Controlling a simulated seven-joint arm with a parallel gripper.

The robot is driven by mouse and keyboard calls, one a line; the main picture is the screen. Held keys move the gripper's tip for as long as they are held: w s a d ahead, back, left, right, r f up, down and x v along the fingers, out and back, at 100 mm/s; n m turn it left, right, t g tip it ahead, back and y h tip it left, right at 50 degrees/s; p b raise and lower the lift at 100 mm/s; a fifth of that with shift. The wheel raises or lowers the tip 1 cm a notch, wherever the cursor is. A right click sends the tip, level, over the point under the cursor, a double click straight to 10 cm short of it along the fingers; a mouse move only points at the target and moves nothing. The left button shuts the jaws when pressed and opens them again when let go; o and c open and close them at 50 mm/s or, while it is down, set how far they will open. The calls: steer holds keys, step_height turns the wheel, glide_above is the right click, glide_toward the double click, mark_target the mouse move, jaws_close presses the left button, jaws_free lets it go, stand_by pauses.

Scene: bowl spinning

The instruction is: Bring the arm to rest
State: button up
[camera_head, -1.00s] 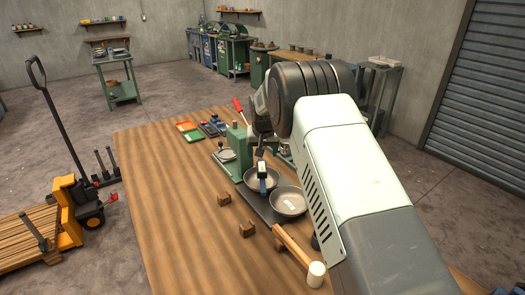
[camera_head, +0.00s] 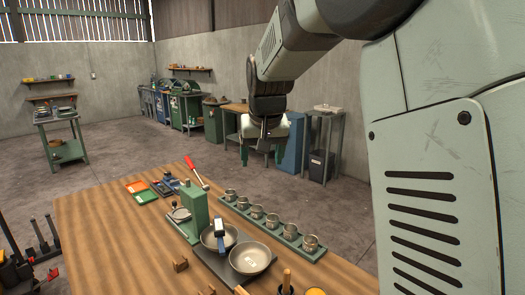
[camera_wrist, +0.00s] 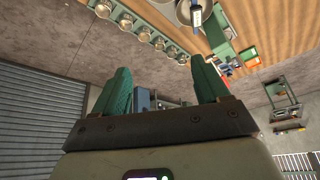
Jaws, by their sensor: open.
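My gripper (camera_head: 263,155) hangs in the air in the head view, above and beyond the far edge of the wooden table (camera_head: 110,235). Its two green fingers are spread apart with nothing between them. In the wrist view my gripper (camera_wrist: 160,85) is also open and empty, with floor and distant furniture behind the fingers. My arm reaches over from the upper right and bends down to the gripper. The gripper touches nothing that I can see.
On the table are a green rack of several metal cups (camera_head: 273,220), two bowls, one being this bowl (camera_head: 250,258), a green upright fixture (camera_head: 195,208), a red-handled tool (camera_head: 192,166) and colored trays (camera_head: 143,192). Benches stand along the back wall.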

steer(key=s+d+r, duration=0.3)
steer(key=s+d, duration=0.1)
steer(key=s, duration=0.5)
steer(key=s+d+r, duration=0.3)
steer(key=s+d, duration=0.1)
steer(key=s, duration=0.4)
steer(key=s+d+f, duration=0.1)
steer(key=s+f, duration=0.1)
steer(key=s, duration=0.5)
steer(key=s+d+f+m, duration=0.1)
steer(key=s+d, duration=0.1)
steer(key=s, duration=0.6)
steer(key=shift+s+d+f+t+h, duration=0.15)
steer(key=shift+d+f+t+h, duration=0.15)
steer(key=shift+f+h, duration=0.1)
